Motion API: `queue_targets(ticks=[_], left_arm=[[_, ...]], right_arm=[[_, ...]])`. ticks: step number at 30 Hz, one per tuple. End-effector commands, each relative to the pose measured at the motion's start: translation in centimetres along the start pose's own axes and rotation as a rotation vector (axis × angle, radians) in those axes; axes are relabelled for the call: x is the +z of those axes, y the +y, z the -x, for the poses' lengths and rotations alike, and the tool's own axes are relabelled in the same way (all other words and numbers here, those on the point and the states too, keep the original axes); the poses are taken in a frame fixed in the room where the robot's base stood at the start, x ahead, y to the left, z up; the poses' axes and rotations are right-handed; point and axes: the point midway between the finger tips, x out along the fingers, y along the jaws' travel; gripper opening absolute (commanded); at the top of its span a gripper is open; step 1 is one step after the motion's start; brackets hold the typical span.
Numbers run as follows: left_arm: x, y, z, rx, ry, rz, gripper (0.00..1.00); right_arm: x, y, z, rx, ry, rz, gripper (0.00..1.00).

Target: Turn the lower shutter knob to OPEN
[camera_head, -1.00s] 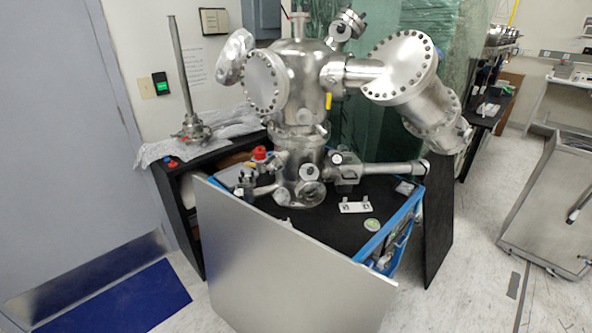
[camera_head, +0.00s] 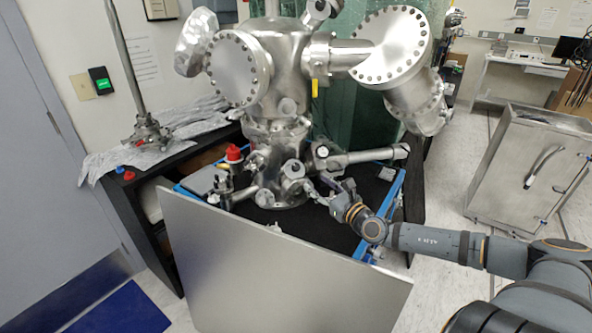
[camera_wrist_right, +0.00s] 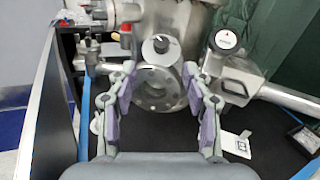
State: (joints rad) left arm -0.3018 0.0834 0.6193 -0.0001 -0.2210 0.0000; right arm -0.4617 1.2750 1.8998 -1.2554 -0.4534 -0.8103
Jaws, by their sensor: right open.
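A steel vacuum chamber (camera_head: 275,125) stands on the black top of a cart. In the right wrist view, a round knob with a dark face and pale pointer mark (camera_wrist_right: 161,44) sits low on the chamber, above a bolted round flange (camera_wrist_right: 155,88). It looks like the shutter knob, but I cannot read its lettering. My right gripper (camera_head: 329,188) is at the chamber's lower front right; in its wrist view (camera_wrist_right: 160,72) the fingers are spread and empty, with the knob ahead between them, apart from the fingers. My left gripper is out of view.
A valve block with a white round cap (camera_wrist_right: 226,40) and a side pipe (camera_head: 370,156) lie right of the gripper. A red-capped part (camera_head: 233,154) stands left. A large metal panel (camera_head: 275,265) leans against the cart's front. A steel cabinet (camera_head: 525,165) is farther right.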

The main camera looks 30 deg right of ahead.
Motion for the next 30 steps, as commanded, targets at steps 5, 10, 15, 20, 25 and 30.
queue_targets(ticks=[5, 10, 15, 20, 25, 30], left_arm=[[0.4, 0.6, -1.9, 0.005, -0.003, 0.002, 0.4], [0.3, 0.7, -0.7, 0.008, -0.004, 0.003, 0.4], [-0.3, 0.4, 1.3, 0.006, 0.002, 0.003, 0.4], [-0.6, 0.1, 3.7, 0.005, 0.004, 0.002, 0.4], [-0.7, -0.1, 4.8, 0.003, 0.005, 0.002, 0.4], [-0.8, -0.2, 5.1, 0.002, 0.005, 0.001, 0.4]], right_arm=[[-0.6, -0.3, -1.5, -0.015, -0.001, -0.007, 0.5], [0.6, -0.9, -3.2, -0.02, 0.003, -0.012, 0.5], [0.6, -0.7, -4.6, -0.016, 0.002, -0.016, 0.5], [0.9, -0.5, -6.6, -0.01, -0.004, -0.015, 0.5], [0.3, -0.2, -8.9, -0.006, -0.003, -0.011, 0.5], [0.1, -0.1, -10.2, -0.003, -0.001, -0.008, 0.5]])
